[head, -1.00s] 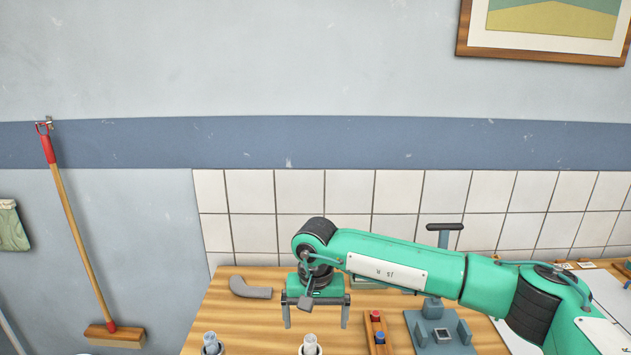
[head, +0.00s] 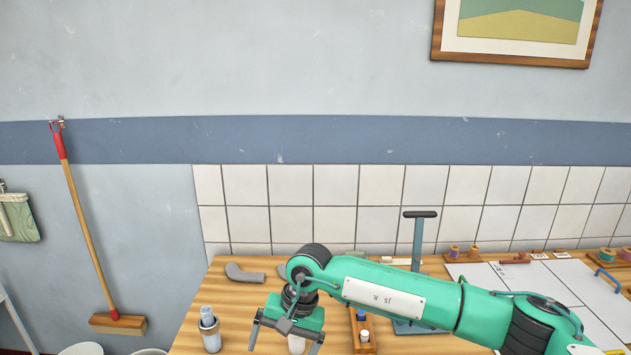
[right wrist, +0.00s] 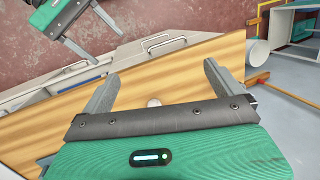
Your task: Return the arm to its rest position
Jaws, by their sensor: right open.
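My right arm (head: 400,297) reaches in from the right in the head view. Its green gripper (head: 285,341) hangs tilted over the wooden table, fingers apart. In the right wrist view the right gripper (right wrist: 158,85) is open and empty. A small pale round thing (right wrist: 154,102) shows beyond the palm edge, between the fingers, on the wood. Another green gripper, my left one (right wrist: 98,36), shows at the upper left of that view with its fingers apart; it is outside the head view.
The wooden table (head: 190,330) holds a grey bent piece (head: 245,273), a bottle in a cup (head: 209,330), a tray with small bottles (head: 363,338), and a post with a dark crossbar (head: 418,240). A broom (head: 85,220) hangs on the left wall.

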